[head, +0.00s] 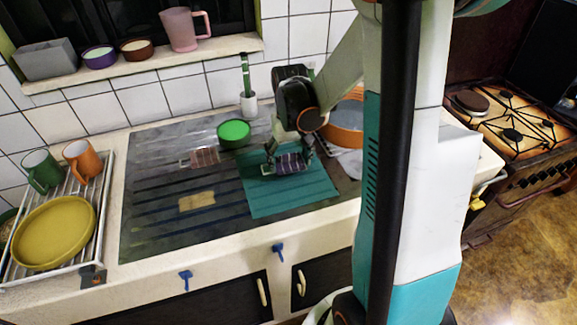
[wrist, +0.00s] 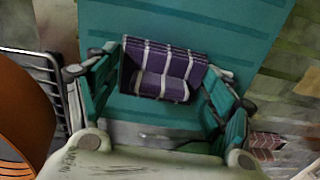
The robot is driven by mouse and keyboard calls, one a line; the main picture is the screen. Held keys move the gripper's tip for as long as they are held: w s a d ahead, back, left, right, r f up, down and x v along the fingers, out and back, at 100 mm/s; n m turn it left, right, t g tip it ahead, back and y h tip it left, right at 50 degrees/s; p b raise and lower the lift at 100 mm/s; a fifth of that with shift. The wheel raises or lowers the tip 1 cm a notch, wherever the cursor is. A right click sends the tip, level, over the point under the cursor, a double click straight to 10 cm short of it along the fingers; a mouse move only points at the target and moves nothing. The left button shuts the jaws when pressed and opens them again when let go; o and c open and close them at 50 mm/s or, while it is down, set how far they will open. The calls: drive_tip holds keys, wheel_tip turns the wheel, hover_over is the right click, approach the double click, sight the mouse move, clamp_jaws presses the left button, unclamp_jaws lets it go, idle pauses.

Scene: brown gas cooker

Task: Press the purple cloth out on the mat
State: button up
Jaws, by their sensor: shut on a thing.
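The purple cloth (head: 291,163), striped with white, lies bunched and folded over the teal mat. My gripper (head: 290,168) is above the mat and shut on the cloth. The wrist view shows the cloth (wrist: 162,70) between the two teal fingers of my gripper (wrist: 160,90), with its folded part toward the far side. The teal mat (head: 285,205) lies flat on the dark counter and its bare part (wrist: 200,25) fills the top of the wrist view. Whether the cloth touches the mat cannot be told.
A green bowl (head: 234,133), a reddish cloth (head: 205,158) and a tan cloth (head: 197,201) lie left of the mat. An orange pan (head: 343,125) stands right of my gripper. A dish rack (head: 88,225) with a yellow plate (head: 54,231) stands far left.

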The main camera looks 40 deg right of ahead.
sight(289, 154)
drive_tip(key=shift+r+p, duration=2.2)
drive_tip(key=shift+r, duration=1.25)
